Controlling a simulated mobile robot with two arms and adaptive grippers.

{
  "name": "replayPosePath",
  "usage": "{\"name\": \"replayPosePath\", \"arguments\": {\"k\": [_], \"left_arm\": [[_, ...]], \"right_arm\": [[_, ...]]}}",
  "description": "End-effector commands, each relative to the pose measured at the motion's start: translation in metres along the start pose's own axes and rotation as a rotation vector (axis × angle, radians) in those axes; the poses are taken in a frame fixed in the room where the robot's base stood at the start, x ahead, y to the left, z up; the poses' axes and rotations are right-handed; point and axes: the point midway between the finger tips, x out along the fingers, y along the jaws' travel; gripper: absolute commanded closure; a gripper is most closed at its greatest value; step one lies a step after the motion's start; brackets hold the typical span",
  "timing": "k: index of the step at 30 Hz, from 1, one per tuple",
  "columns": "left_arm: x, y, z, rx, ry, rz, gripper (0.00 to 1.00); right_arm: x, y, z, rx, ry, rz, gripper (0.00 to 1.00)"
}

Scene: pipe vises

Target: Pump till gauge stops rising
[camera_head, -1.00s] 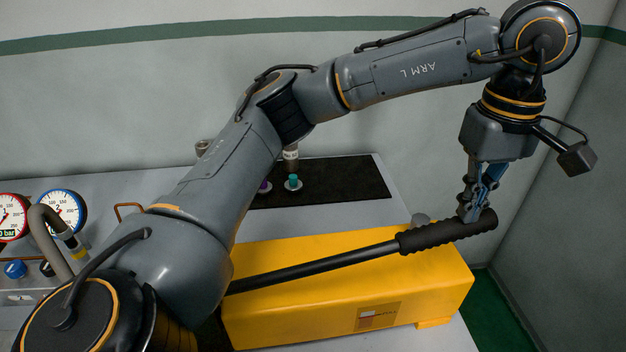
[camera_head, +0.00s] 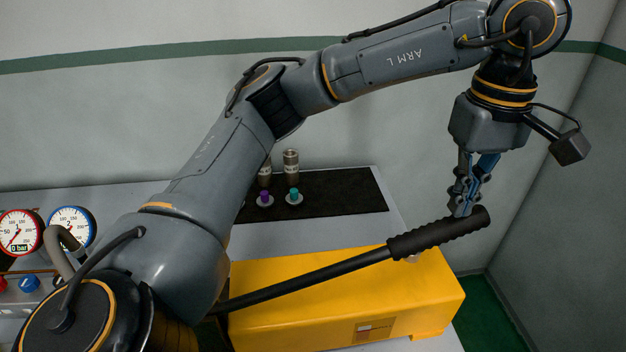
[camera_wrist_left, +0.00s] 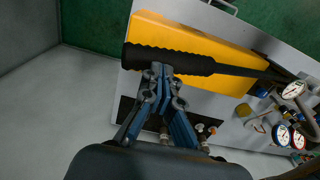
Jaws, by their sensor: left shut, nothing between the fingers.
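The pump lever (camera_head: 315,279), a black bar with a ribbed black grip (camera_head: 438,235), slants up to the right above a yellow pump body (camera_head: 300,285). My left gripper (camera_head: 463,212) is shut and empty, pointing down, with its tips at the far side of the grip near its free end. In the left wrist view the tips (camera_wrist_left: 160,70) meet the edge of the grip (camera_wrist_left: 190,62); firm contact is hard to tell. A red-rimmed gauge (camera_head: 19,232) shows "0 bar" below its dial. A blue-rimmed gauge (camera_head: 72,228) stands beside it. My right gripper is not in view.
A black mat (camera_head: 340,196) behind the pump holds grey cylindrical fittings with purple and teal parts (camera_head: 294,196). A curved grey hose (camera_head: 66,245) and blue knob (camera_head: 29,284) are at the left. Walls stand behind and to the right.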

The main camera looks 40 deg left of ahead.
Motion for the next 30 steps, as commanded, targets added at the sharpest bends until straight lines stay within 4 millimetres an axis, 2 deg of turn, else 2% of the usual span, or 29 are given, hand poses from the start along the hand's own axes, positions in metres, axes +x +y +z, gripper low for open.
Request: {"name": "replayPosePath", "arguments": {"k": [21,30], "left_arm": [[0.058,0.013,0.001,0.002,0.0,-0.002,1.0],[0.06,0.014,0.001,0.001,0.0,-0.002,1.0]], "right_arm": [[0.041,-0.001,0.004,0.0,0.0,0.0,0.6],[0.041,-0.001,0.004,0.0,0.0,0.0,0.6]]}}
